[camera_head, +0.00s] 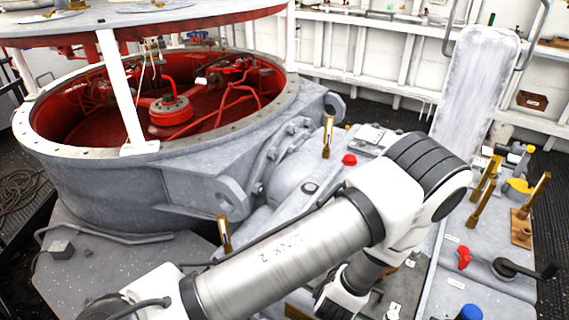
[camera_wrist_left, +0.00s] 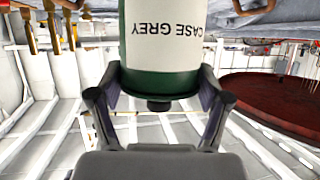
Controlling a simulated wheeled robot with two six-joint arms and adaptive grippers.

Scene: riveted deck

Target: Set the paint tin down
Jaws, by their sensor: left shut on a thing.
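The paint tin (camera_wrist_left: 160,80) is green with a cream label reading "CASE GREY" and a dark knob at one end. It is in the left wrist view at top centre, its far end cut off by the picture edge. My left gripper (camera_wrist_left: 160,92) is shut on it, one finger on each side. The label and the surroundings both appear upside down there, so the tin looks upright. In the head view my left arm crosses the middle and bends down at the right; its gripper and the tin cannot be made out. My right gripper is in neither view.
A large grey ring with a red interior (camera_head: 100,130) fills the left. Brass levers (camera_head: 483,190), a yellow item (camera_head: 518,187), a red knob (camera_head: 463,257), a black crank (camera_head: 515,268) and a blue cap (camera_head: 470,313) stand on the right. Another red knob (camera_head: 349,160) sits mid-deck.

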